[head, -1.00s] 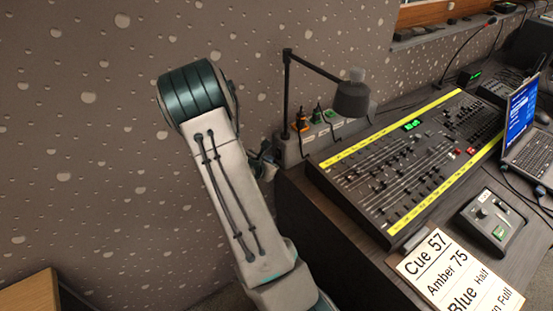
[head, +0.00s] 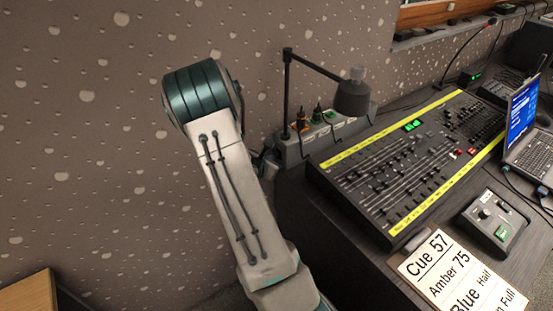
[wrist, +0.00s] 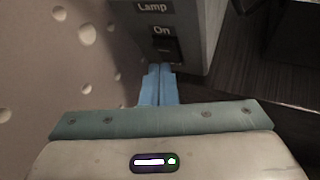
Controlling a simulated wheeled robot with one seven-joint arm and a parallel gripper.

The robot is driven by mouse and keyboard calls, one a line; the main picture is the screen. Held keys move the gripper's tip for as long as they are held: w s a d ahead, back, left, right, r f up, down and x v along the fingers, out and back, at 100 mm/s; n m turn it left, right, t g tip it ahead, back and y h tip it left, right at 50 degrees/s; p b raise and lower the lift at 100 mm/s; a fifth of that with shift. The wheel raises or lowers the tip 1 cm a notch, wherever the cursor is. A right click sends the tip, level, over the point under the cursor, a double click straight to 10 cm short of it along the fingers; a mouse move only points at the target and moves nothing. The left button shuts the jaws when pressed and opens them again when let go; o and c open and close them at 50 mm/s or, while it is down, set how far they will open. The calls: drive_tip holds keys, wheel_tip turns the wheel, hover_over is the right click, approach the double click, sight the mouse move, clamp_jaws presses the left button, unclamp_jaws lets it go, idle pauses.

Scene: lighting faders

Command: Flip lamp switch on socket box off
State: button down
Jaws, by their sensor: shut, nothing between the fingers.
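The grey socket box (head: 287,152) stands at the desk's back left corner, against the wall, in the head view. In the wrist view its end face (wrist: 188,12) carries the labels "Lamp" and "On". The dark lamp switch (wrist: 165,48) sits just below "On"; its tilt is too dark to tell. My gripper (wrist: 159,70) has its blue fingers shut together and empty. The fingertips are right at the switch's lower edge in the picture; I cannot tell whether they touch it. In the head view my arm hides most of the gripper.
A black desk lamp (head: 352,97) rises beside the box. Plugs and cables sit on the box's top. The fader console (head: 410,165), a small control box (head: 494,222), a cue card (head: 455,275) and a laptop (head: 530,140) occupy the desk. The speckled wall (head: 90,130) is close on the left.

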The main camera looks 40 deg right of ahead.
idle(0.3)
drive_tip(key=shift+a+r, duration=0.1)
drive_tip(key=shift+a, duration=0.6)
drive_tip(key=shift+w+a+r+p, duration=0.1)
drive_tip(key=shift+a+r+p, duration=0.05)
drive_tip(key=shift+a, duration=1.1)
drive_tip(key=shift+w+a+r+p, duration=0.1)
drive_tip(key=shift+a+r+p, duration=0.05)
drive_tip(key=shift+a, duration=1.1)
drive_tip(key=s+a+r+m+g+y+p, duration=0.1)
drive_tip(key=s+a+r+m+g, duration=0.1)
drive_tip(key=s+r+m, duration=0.45)
drive_tip(key=s+a+r+m+g, duration=0.3)
drive_tip(key=s+r+m, duration=0.2)
drive_tip(key=r+m, duration=0.15)
drive_tip(key=s+a+r+m+t+y, duration=0.1)
drive_tip(key=s+a+r+m+y, duration=0.3)
drive_tip(key=a, duration=0.5)
drive_tip(key=s+a+r+m+y+p, duration=0.1)
drive_tip(key=s+a+r+m+y, duration=0.3)
drive_tip(key=s+a, duration=0.3)
drive_tip(key=shift+s+a+t+y, duration=0.4)
drive_tip(key=shift+a+y, duration=0.4)
drive_tip(key=shift+a, duration=0.45)
